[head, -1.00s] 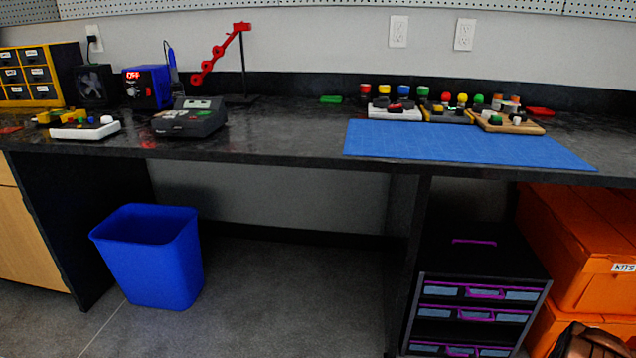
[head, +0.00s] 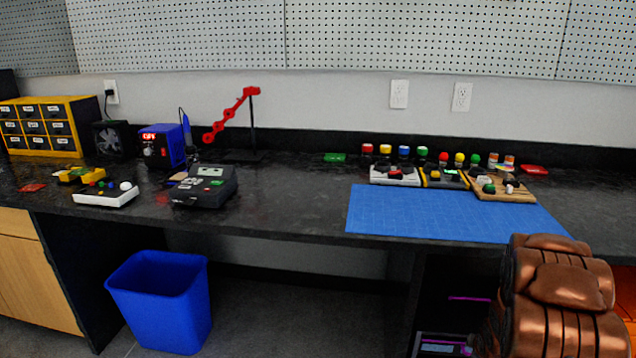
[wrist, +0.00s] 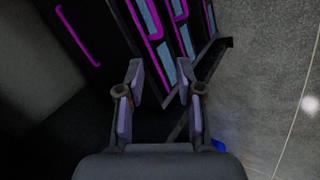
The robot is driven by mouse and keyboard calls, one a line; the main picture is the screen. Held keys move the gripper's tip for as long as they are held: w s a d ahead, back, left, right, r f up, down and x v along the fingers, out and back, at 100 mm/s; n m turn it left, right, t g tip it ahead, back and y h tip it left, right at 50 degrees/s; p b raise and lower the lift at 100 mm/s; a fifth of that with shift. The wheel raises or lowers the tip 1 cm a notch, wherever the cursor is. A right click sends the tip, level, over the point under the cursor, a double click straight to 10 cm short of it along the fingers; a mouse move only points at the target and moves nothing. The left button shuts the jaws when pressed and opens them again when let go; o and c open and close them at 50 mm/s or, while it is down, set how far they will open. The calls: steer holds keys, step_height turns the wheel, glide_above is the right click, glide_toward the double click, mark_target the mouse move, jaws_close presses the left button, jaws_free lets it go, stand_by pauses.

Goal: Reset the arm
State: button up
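My gripper (wrist: 163,85) shows in the wrist view with its two fingers spread apart and nothing between them. It is open and empty. Beyond the fingers the wrist view shows the black drawer unit (wrist: 182,35) with purple trim, turned on its side in the picture. In the head view a copper-coloured part of my arm (head: 555,300) rises at the lower right, in front of the bench. My gripper itself is not visible in the head view.
The dark bench (head: 290,205) carries a blue mat (head: 450,212), boards with coloured caps, a black device (head: 205,187) and a red jointed lamp (head: 232,112). A blue bin (head: 160,300) stands below. Orange boxes (head: 627,285) are partly hidden behind my arm.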

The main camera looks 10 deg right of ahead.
steer(key=s+a+r+m+g+p, duration=0.1)
steer(key=s+a+r+m+p, duration=0.2)
steer(key=a+r, duration=0.5)
steer(key=s+a+r+m+g+p, duration=0.15)
steer(key=s+a+r+p, duration=0.35)
steer(key=r, duration=0.7)
steer(key=s+a+r+m+g+p, duration=0.15)
steer(key=a+r+p, duration=0.35)
steer(key=r, duration=0.6)
steer(key=s+a+r+m+g+y+p, duration=0.3)
steer(key=s+a+r+p, duration=0.8)
steer(key=s+a+r, duration=0.6)
steer(key=s+r, duration=0.3)
steer(key=s, duration=0.1)
steer(key=shift+s+a+m+g, duration=0.3)
steer(key=shift+s+a+m, duration=0.05)
steer(key=shift+s+m, duration=0.05)
